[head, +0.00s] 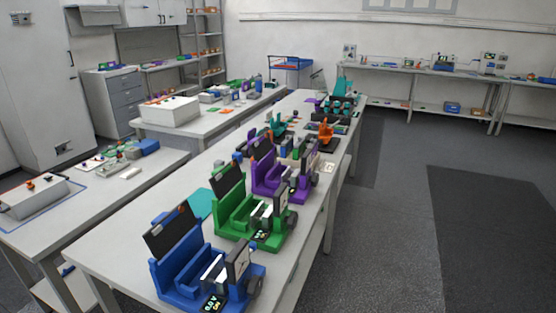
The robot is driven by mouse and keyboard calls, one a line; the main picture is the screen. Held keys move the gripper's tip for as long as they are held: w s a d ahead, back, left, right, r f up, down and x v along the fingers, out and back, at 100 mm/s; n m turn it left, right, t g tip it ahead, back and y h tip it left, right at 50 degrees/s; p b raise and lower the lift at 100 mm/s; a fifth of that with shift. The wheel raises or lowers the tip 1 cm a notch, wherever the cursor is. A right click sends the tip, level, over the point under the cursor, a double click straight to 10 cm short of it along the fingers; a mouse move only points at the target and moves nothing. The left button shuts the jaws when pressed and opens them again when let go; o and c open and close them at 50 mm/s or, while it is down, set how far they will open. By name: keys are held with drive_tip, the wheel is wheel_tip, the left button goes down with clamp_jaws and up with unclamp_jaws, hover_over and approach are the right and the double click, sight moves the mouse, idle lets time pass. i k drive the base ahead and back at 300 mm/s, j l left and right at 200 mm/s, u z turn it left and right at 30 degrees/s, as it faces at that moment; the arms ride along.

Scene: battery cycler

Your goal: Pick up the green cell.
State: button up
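A green fixture (233,222) with an upright dark panel stands on the long white table, between a blue fixture (177,281) nearer me and a purple fixture (266,180) farther off. It has a pale block and a small lit display at its front right. I cannot make out a separate green cell in it; any cell is too small or hidden. My gripper is not in view.
The long white table (120,258) also carries orange (326,130) and teal (343,88) fixtures farther back. Side benches with boxes stand at the left, a tall cabinet (35,80) behind them. The grey floor (400,150) at the right is clear.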

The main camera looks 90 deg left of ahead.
sight(297, 154)
drive_tip(key=i+j+u, duration=0.15)
drive_tip(key=j+u, duration=0.35)
drive_tip(key=i+j+u, duration=0.2)
drive_tip(key=u, duration=0.25)
drive_tip(key=i+j+u, duration=0.25)
drive_tip(key=j+u, duration=0.25)
drive_tip(key=i+u, duration=0.3)
drive_tip(key=u, duration=0.2)
drive_tip(key=i+j+u, duration=0.1)
drive_tip(key=i+u, duration=0.55)
drive_tip(key=u, duration=0.3)
drive_tip(key=i+l+u, duration=0.2)
drive_tip(key=u, duration=0.3)
drive_tip(key=i+l, duration=0.05)
drive_tip(key=i, duration=0.05)
